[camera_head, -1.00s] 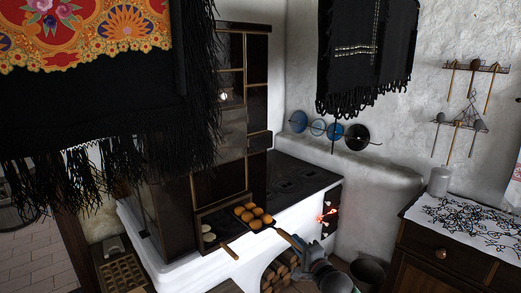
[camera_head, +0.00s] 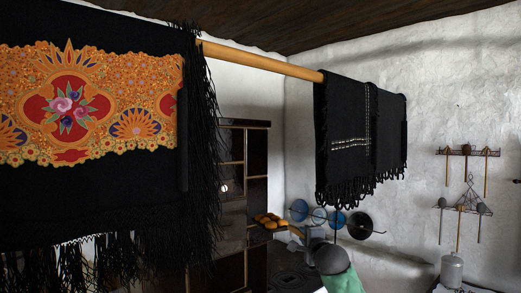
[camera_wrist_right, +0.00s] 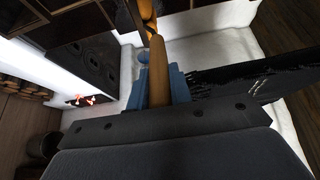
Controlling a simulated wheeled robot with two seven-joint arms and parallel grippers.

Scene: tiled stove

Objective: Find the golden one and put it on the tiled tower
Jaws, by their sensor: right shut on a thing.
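In the right wrist view, the handle (camera_wrist_right: 159,72) runs between the blue fingers (camera_wrist_right: 174,86). My left gripper is not in view.
A black fringed shawl with an embroidered band (camera_head: 70,105) covers the left of the head view. Another dark cloth (camera_head: 350,140) hangs from a wooden pole (camera_head: 260,60). The dark stove top (camera_head: 285,275) lies below.

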